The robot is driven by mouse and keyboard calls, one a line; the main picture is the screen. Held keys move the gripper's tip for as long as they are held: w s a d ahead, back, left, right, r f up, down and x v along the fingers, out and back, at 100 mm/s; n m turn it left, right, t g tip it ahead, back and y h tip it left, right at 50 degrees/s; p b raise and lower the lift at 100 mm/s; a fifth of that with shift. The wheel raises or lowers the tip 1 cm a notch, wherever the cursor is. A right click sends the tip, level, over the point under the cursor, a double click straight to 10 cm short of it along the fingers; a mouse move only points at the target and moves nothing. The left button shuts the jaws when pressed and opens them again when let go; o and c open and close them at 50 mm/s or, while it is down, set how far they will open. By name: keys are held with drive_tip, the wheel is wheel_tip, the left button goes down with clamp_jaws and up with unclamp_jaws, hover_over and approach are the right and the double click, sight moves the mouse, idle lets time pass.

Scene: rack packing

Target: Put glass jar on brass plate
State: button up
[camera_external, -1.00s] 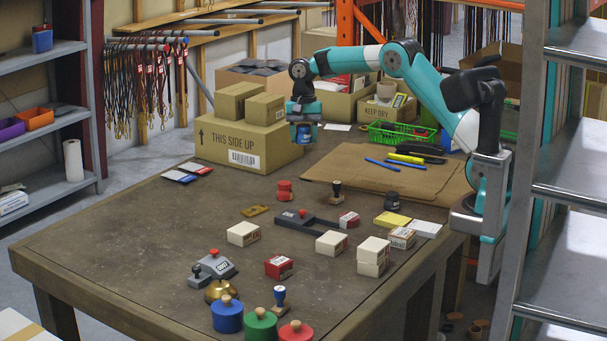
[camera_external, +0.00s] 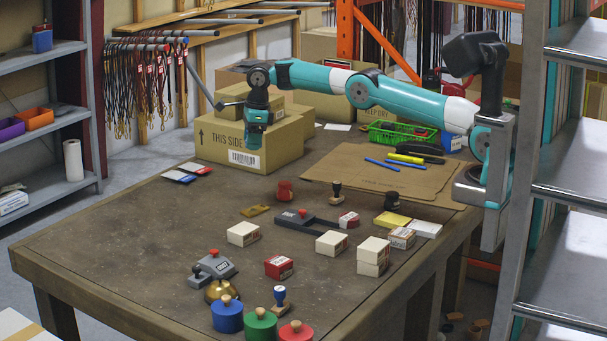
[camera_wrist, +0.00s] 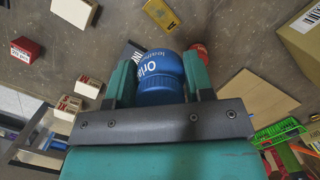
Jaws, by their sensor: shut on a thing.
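My gripper (camera_external: 252,138) is above the table in front of the big cardboard box in the external view. In the wrist view my gripper (camera_wrist: 158,82) is shut on a blue jar (camera_wrist: 160,70) with white lettering, held between the two teal fingers. I cannot make out the jar clearly in the external view. The brass plate (camera_external: 255,210) lies flat on the table, lower in the picture than my gripper. It also shows at the top of the wrist view (camera_wrist: 161,13), apart from the jar. Nothing lies on it.
A red round-topped item (camera_external: 284,190) stands right of the brass plate. The large cardboard box (camera_external: 215,142) stands behind.

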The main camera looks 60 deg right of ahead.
drive_tip(key=b, duration=0.8)
hover_over(253, 210)
wheel_tip(253, 210, down, 11)
drive_tip(key=shift+d+f, duration=0.15)
drive_tip(key=shift+f, duration=3.35)
drive_tip(key=shift+f, duration=0.2)
drive_tip(key=o, duration=1)
drive_tip(key=shift+c, duration=0.2)
